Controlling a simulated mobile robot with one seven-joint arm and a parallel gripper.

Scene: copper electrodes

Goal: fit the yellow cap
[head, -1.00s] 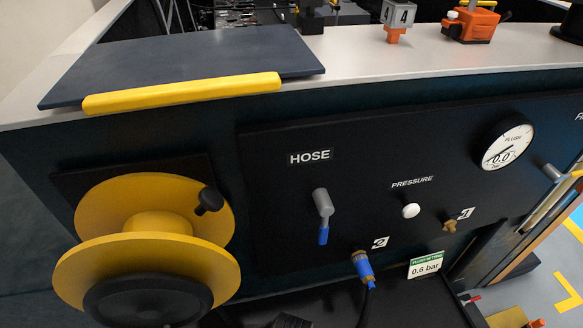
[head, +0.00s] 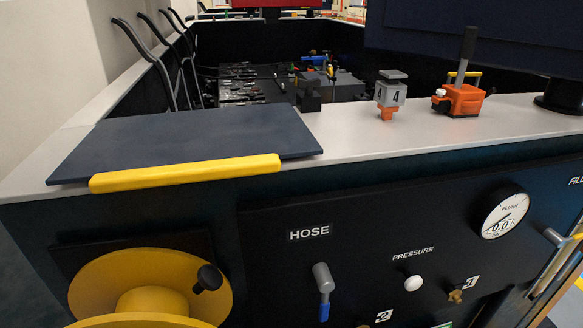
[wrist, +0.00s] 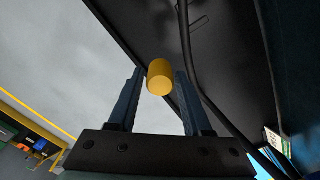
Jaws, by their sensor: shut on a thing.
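My gripper (wrist: 160,75) shows in the wrist view, its two dark blue fingers shut on a small yellow cap (wrist: 159,78). The cap is a short cylinder held at the fingertips, with its rounded end face towards the camera. My gripper and the cap do not show in the head view, so their place relative to the panel there cannot be told. In the head view, a brass fitting (head: 455,296) by label 1 sits low on the dark panel (head: 370,265). The area below label 2 (head: 383,316) is cut off by the frame's lower edge.
The panel carries a hose valve (head: 323,285), a white pressure knob (head: 413,283) and a gauge (head: 504,215). A yellow reel (head: 140,285) stands out at lower left. A dark lid (head: 185,140), a grey block marked 4 (head: 391,93) and an orange device (head: 460,99) sit on the ledge.

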